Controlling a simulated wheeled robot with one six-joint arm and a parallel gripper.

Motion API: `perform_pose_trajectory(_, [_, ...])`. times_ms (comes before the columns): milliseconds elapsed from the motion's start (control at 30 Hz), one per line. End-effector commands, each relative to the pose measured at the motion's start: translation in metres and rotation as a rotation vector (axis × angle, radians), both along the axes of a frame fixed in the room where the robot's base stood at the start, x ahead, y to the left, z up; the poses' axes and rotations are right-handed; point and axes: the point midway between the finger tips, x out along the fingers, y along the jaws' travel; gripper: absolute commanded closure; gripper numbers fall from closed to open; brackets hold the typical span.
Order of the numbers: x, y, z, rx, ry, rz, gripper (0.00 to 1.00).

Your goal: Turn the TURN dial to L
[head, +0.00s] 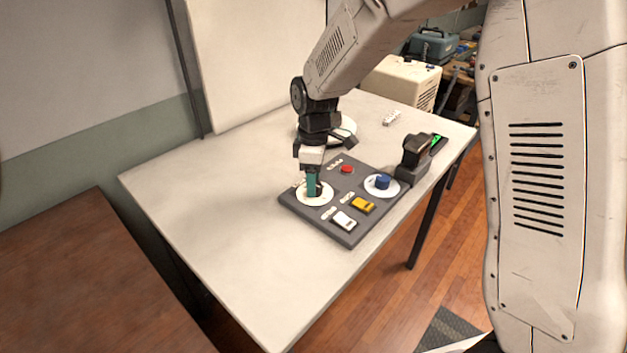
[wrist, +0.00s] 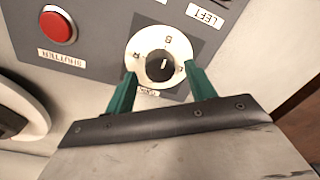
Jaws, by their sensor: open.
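The TURN dial is a black round knob (wrist: 159,66) with a short white mark, on a white disc (wrist: 146,46) with letters around its rim. In the wrist view the mark runs roughly up and down the picture; which letter it points at is too small to tell. In the head view the disc (head: 304,200) is at the left end of the grey panel (head: 345,236), and my gripper hides the knob. My gripper (head: 314,190) is open, pointing down over the dial. Its green fingertips (wrist: 160,71) are on either side of the knob, with gaps visible.
The panel also carries a red button (head: 347,169), a blue knob (head: 382,181), a yellow switch (head: 362,205) and a white switch (head: 344,220). A black device (head: 416,151) stands at the panel's right end. The white table (head: 225,230) is clear in front and left.

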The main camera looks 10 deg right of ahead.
Motion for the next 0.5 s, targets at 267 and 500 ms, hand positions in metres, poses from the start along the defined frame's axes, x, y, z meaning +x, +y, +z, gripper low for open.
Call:
perform_pose_trajectory(267, [-0.0008, 0.0001, -0.0092, 0.0, 0.0, 0.0, 0.45])
perform_pose_trajectory(500, [-0.0008, 0.0001, -0.0089, 0.0, 0.0, -0.001, 0.81])
